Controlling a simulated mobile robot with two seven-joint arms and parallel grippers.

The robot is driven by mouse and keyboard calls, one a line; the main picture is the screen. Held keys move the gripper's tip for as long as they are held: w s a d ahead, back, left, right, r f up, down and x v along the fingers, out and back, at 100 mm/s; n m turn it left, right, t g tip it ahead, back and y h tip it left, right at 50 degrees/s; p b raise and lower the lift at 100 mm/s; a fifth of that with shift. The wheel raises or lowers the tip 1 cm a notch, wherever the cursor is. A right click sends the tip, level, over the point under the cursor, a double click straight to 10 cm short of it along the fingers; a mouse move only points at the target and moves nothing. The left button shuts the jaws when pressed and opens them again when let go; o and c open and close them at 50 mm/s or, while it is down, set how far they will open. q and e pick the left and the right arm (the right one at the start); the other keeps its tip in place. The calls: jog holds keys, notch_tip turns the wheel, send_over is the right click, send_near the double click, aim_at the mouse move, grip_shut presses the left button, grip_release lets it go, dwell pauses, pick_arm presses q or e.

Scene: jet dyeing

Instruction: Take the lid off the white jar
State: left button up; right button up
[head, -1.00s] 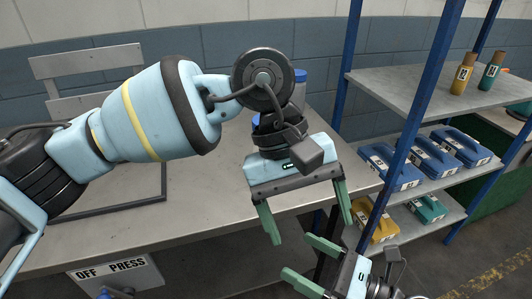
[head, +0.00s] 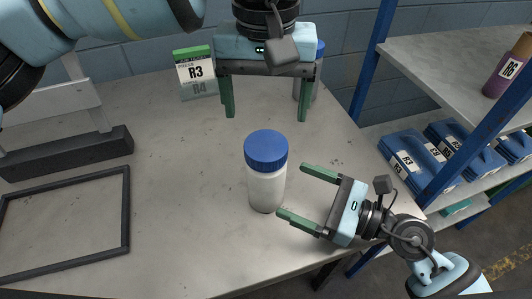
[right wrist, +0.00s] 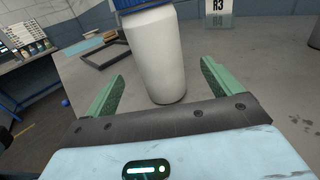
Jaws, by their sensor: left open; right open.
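The white jar (head: 266,188) stands upright on the grey table with its blue lid (head: 266,147) on. My right gripper (head: 292,191) is open just right of the jar, with its fingers pointing at the jar's body. In the right wrist view the jar (right wrist: 157,55) stands ahead, between and beyond the two open fingers (right wrist: 160,82); the top of its lid is cut off by the frame. My left gripper (head: 266,118) is open and empty, pointing down above the table behind the jar.
A green-topped box labelled R3 (head: 196,72) stands at the back of the table (head: 190,150). Another blue-lidded jar (head: 306,85) is partly hidden behind my left gripper. A dark frame (head: 128,215) lies at left. A blue-posted shelf (head: 455,60) with blue cases is at right.

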aim_at(266, 178)
pick_arm(q)
jog(key=shift+r, duration=0.1)
jog(key=shift+s, duration=0.2)
pick_arm(e)
jog(key=shift+s+a+r, duration=0.1)
jog(key=shift+s, duration=0.05)
pick_arm(q)
jog(key=shift+s, duration=0.1)
pick_arm(e)
jog(key=shift+w+a, duration=0.2)
jog(key=shift+a, duration=0.3)
jog(key=shift+x, duration=3.3)
jog(key=c, duration=1.8)
pick_arm(q)
jog(key=shift+m, duration=0.5)
pick_arm(e)
grip_shut()
pick_arm(q)
jog(key=m, duration=0.3)
jog(key=shift+m, duration=0.3)
